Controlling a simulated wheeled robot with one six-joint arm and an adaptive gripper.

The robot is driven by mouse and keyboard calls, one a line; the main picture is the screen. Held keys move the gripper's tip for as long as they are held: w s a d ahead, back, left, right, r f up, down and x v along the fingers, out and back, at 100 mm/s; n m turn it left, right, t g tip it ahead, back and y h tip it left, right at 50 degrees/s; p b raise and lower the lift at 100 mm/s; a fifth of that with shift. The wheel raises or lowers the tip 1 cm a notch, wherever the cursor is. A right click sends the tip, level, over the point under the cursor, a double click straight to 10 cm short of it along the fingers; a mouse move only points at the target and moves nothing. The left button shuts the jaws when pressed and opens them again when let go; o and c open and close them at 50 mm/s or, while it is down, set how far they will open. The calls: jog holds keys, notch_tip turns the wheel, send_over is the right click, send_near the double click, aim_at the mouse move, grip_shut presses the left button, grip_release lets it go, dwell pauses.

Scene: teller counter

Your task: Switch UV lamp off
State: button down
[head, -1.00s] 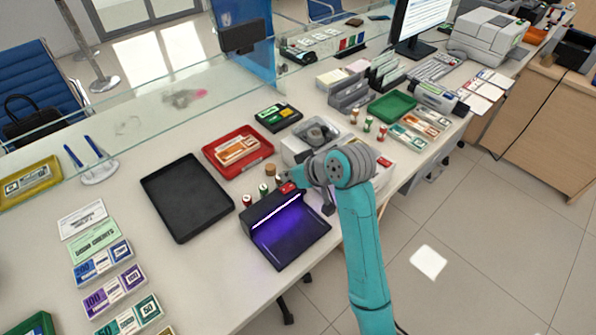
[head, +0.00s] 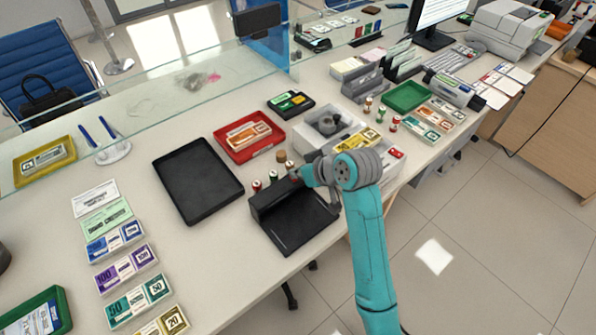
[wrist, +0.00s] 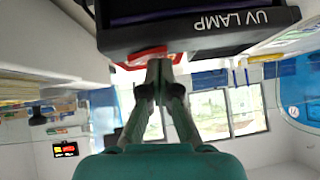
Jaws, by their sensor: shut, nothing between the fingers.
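The UV lamp (head: 283,226) is a black unit with a raised hood and a flat bed, near the front edge of the counter. Its bed is dark, with no purple glow in the head view. In the wrist view the lamp's hood (wrist: 200,36) fills the top, with "UV LAMP" lettering upside down. In the head view my gripper (head: 303,176) is at the hood's right end, partly hidden by my wrist.
A black tray (head: 183,216) lies left of the lamp, and a red tray (head: 228,148) with banknotes lies behind it. Small rolls (head: 273,176) stand close behind the hood. A glass screen runs along the counter's back.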

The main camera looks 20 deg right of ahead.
jog(key=shift+d+f, duration=0.1)
jog(key=shift+f, duration=0.1)
jog(key=shift+w+d+r, duration=0.15)
jog(key=shift+w+d, duration=0.05)
jog(key=shift+d, duration=0.45)
jog(key=shift+r, duration=0.1)
